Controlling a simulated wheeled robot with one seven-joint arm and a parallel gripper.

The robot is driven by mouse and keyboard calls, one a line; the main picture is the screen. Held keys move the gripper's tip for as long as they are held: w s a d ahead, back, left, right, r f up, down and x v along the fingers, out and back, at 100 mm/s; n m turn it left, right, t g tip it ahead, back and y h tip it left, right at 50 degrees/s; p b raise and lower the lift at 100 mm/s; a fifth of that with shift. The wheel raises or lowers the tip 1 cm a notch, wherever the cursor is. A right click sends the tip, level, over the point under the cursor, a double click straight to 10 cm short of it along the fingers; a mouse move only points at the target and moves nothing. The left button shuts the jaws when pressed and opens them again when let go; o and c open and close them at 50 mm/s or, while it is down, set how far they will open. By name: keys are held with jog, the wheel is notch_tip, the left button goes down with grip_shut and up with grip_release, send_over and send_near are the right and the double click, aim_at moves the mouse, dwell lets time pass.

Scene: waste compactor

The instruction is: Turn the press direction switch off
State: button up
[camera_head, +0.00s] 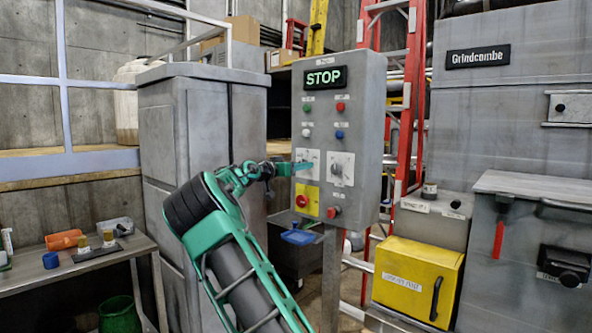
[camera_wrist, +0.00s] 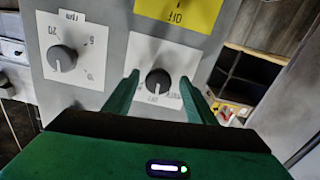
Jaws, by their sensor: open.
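A grey control box (camera_head: 360,95) stands on a post, its display reading "STOP". Low on its face are two white plates with knobs. The left plate's dark round knob, with labels around it, shows in the wrist view (camera_wrist: 158,84), where the picture looks turned over. I take it as the press direction switch. My gripper (camera_head: 299,168) is in front of that plate and hides the knob in the head view. In the wrist view my gripper (camera_wrist: 159,77) is open, one finger on each side of the knob. I cannot tell whether they touch, or the knob's exact setting.
A second knob (camera_wrist: 62,58), on a plate marked "rpm", sits beside it. A yellow plate (camera_head: 308,194) with a red button is just below in the head view. Coloured buttons are above. A grey cabinet (camera_head: 160,110) stands left, a yellow bin (camera_head: 405,270) right.

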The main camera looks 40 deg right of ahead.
jog(key=c, duration=1)
jog(key=shift+m, duration=0.6)
jog(key=shift+c, duration=0.2)
jog(key=o, duration=1)
jog(key=shift+o, duration=0.2)
jog(key=a, duration=1.1)
jog(key=shift+s, duration=0.3)
jog(key=shift+d, duration=0.1)
